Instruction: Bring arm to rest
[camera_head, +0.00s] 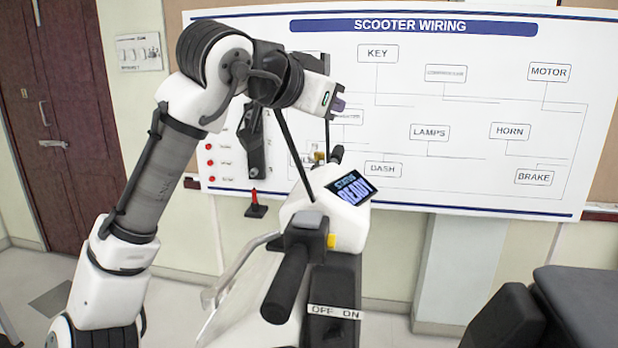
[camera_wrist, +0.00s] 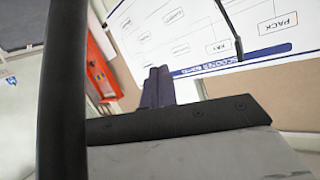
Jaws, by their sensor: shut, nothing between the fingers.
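My arm rises from the lower left of the head view, bends at the top and reaches right in front of the wiring board. My gripper (camera_head: 339,106) is at its end, small and partly hidden by the wrist, above the scooter's display. In the wrist view the two dark fingers (camera_wrist: 158,87) lie side by side, shut, with nothing seen between them. The gripper appears apart from the scooter and holds nothing.
The white scooter (camera_head: 335,222) has a display (camera_head: 351,187) reading READY, a black handgrip (camera_head: 287,284) and an OFF ON label (camera_head: 334,312). The wiring board (camera_head: 480,95) is behind it. A black seat-like block (camera_head: 580,300) is lower right. A brown door (camera_head: 75,110) is left.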

